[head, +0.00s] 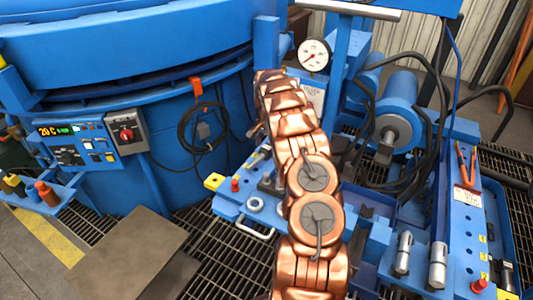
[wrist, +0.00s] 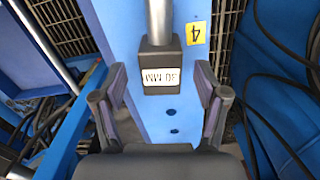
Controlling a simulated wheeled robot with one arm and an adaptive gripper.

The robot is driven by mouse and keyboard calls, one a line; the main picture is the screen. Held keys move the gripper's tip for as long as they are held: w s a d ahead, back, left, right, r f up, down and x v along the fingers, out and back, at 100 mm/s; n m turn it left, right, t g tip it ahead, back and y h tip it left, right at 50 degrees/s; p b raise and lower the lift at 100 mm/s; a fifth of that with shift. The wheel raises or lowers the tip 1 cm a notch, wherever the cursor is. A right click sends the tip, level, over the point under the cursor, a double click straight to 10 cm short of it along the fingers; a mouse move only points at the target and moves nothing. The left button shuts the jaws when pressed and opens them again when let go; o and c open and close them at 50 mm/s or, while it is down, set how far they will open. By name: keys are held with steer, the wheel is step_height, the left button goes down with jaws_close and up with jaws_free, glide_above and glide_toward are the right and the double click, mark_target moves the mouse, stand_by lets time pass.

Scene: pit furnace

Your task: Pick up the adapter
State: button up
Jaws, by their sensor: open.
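In the wrist view, a dark square block (wrist: 161,69) with a white label is fixed to the end of a silver rod (wrist: 160,22). The label looks upside down and seems to read "30 MM". I cannot tell for sure whether this is the adapter. My gripper (wrist: 160,82) is open, with one dark finger on each side of the block and visible gaps on both sides. In the head view, my copper arm hides the gripper and what lies beneath it.
A yellow tag marked 4 (wrist: 196,33) sits beside the block on the blue surface. In the head view, silver cylinders (head: 403,252) and orange-handled pliers (head: 466,165) are on the right. A pressure gauge (head: 314,54) and the blue furnace (head: 190,130) stand behind.

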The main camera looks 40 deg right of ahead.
steer(key=shift+a+f, duration=0.1)
steer(key=shift+f, duration=1.35)
jaws_close()
